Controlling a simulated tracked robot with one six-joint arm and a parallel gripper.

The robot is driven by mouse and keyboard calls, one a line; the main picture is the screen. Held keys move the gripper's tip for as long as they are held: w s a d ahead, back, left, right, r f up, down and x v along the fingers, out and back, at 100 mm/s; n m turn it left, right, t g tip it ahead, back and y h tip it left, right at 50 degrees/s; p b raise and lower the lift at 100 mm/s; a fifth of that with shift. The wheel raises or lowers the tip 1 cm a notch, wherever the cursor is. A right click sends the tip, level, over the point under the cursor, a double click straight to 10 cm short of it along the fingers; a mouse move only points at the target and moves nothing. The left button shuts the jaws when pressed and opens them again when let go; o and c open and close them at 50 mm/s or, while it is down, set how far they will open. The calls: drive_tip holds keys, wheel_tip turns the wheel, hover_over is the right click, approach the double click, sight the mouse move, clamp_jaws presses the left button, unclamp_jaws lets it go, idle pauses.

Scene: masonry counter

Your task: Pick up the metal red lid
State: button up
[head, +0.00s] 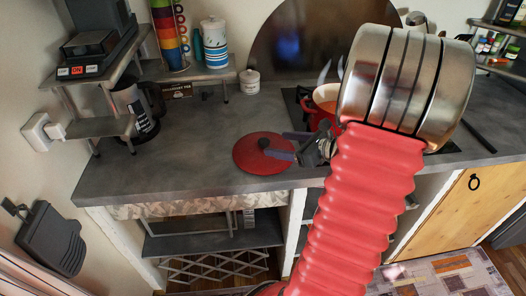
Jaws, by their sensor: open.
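The metal red lid (249,159) is round with a dark knob (263,143) at its middle. It lies flat on the grey counter, left of the stove. My gripper (277,144) is open and comes in from the right, over the right part of the lid. Its two dark fingers point left toward the knob, one on the far side and one on the near side. I cannot tell whether either finger touches the knob or the lid.
A red pot (325,97) stands on the stove to the right, partly hidden by my arm. A white jar (250,82) stands behind the lid. A coffee maker (137,108) is at the left. The grey counter (180,150) left of the lid is clear.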

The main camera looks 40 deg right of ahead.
sight(268, 142)
drive_tip(key=shift+x, duration=1.35)
drive_tip(key=shift+x, duration=2.6)
drive_tip(key=shift+c, duration=0.5)
